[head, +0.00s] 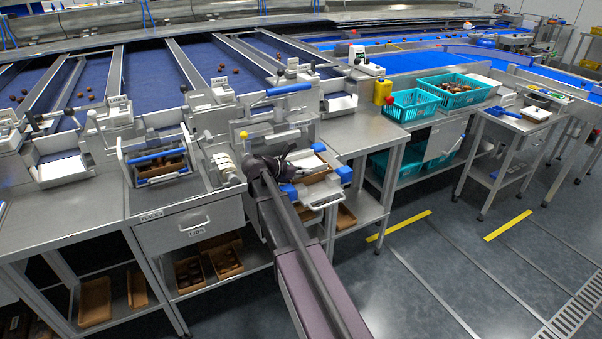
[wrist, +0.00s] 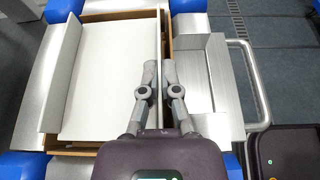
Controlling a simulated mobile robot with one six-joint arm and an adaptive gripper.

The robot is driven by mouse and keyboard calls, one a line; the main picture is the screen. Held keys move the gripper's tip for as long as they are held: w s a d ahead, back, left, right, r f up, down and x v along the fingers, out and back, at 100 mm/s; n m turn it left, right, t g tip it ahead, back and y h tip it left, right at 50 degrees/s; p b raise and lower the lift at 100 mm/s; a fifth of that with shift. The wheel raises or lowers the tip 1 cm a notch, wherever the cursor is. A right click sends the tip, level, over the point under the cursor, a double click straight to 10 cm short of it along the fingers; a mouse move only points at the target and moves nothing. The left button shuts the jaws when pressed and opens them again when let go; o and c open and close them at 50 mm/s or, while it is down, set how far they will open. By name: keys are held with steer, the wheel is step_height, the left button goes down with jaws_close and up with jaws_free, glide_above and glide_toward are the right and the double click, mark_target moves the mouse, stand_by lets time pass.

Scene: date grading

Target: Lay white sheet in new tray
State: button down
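In the wrist view a brown tray (wrist: 124,15) sits in a metal holder with blue corners. A flat white sheet (wrist: 110,75) covers most of its floor. My gripper (wrist: 159,68) is over the tray's right side, its grey fingers close together with a narrow gap. In the head view my gripper (head: 288,163) is at the blue-cornered station, and my arm hides part of the tray.
A bent metal handle (wrist: 258,85) is at the right. In the head view a drawer (head: 190,222) is left of the station, and teal crates (head: 410,104) stand on the bench to the right. The aisle floor is clear.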

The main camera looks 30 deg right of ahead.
steer(key=shift+f, duration=0.1)
steer(key=c, duration=0.7)
jaws_free()
steer(key=o, duration=0.3)
step_height(320, 180, up, 12)
steer(key=p, duration=1.2)
stand_by(0.7)
stand_by(0.5)
